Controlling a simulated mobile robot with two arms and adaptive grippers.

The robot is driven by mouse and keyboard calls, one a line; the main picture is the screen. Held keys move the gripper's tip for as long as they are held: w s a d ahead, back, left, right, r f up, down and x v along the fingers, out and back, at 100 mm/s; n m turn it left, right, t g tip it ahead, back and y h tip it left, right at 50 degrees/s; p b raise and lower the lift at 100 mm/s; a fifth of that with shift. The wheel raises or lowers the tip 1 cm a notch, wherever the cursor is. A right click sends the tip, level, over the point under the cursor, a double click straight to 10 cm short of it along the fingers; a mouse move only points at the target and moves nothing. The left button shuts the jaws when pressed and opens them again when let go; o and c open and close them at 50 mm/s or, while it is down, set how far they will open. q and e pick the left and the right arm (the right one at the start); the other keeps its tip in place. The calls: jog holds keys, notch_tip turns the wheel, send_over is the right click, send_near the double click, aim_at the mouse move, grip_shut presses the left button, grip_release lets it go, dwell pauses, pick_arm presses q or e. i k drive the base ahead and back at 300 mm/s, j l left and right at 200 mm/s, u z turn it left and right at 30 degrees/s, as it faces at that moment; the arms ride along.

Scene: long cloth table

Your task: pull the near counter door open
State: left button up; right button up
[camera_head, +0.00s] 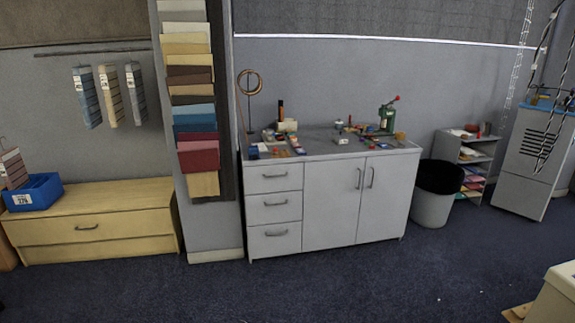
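A grey-white counter (274,185) stands against the wall in the middle of the head view. Its left side has a column of three drawers with bar handles. To the right are two doors side by side, a left door (331,208) and a right door (385,200), both shut. Their vertical handles (359,178) and (371,177) sit close together near the top of the seam. I cannot tell which door is meant by the near one. Neither of my grippers is in view.
Small tools and a green press (387,116) stand on the countertop. A waste bin (432,204) is right of the counter, near a shelf unit (473,152). A wooden drawer chest (100,218) is at left. A pale box (556,298) is at lower right. The carpet in front is clear.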

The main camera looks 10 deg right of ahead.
aim_at(387, 187)
jog(key=i+l+z, duration=0.2)
jog(key=i+z, duration=0.25)
jog(key=i, duration=0.55)
jog(key=i+j+z, duration=0.2)
jog(key=i+z, duration=0.25)
jog(key=i, duration=0.55)
jog(key=i+l+u, duration=0.4)
jog(key=i, duration=0.15)
jog(key=i+l+u, duration=0.75)
jog(key=i+l, duration=0.15)
jog(key=i+l+u, duration=0.35)
jog(key=l, duration=0.45)
jog(key=k, duration=0.05)
